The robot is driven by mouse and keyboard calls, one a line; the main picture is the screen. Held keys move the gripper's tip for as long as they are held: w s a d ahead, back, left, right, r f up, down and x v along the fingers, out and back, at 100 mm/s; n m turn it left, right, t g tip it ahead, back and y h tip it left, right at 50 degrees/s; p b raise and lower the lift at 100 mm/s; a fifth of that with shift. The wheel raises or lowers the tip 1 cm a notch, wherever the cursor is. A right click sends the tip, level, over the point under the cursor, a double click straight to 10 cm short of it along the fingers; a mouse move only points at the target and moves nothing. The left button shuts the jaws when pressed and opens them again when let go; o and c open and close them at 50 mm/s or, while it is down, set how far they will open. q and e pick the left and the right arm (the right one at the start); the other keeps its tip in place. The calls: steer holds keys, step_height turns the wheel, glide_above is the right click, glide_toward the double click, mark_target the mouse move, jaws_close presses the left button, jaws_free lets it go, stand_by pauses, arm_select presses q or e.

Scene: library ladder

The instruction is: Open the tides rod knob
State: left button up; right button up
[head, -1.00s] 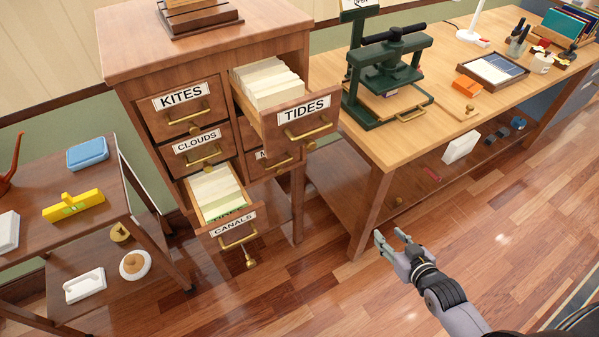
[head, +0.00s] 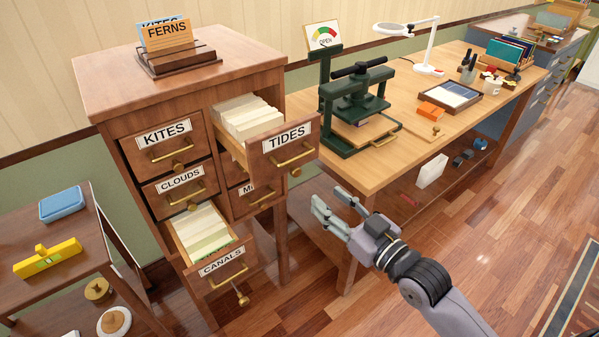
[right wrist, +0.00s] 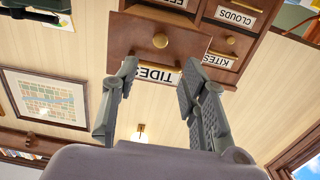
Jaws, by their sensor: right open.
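The tides drawer (head: 284,145) stands pulled out at the top right of the wooden cabinet, full of cards. Its brass rod knob (head: 296,171) sits low on the front, below the brass handle. In the right wrist view, which is upside down, the knob (right wrist: 160,40) shows between and beyond my fingers. My right gripper (head: 329,198) is open and empty, with its fingers apart. It is below and to the right of the drawer front, and does not touch the knob. My left gripper is not in view.
The canals drawer (head: 224,270) also stands open, lower down. The workbench (head: 385,175) with a green press (head: 352,108) is close on the right of the tides drawer. A side cart (head: 55,235) is at the left. The floor at the right is clear.

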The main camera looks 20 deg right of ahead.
mark_target(298, 173)
steer(key=p+x, duration=0.1)
steer(key=x, duration=1)
steer(key=shift+f, duration=0.1)
jaws_close()
stand_by(0.5)
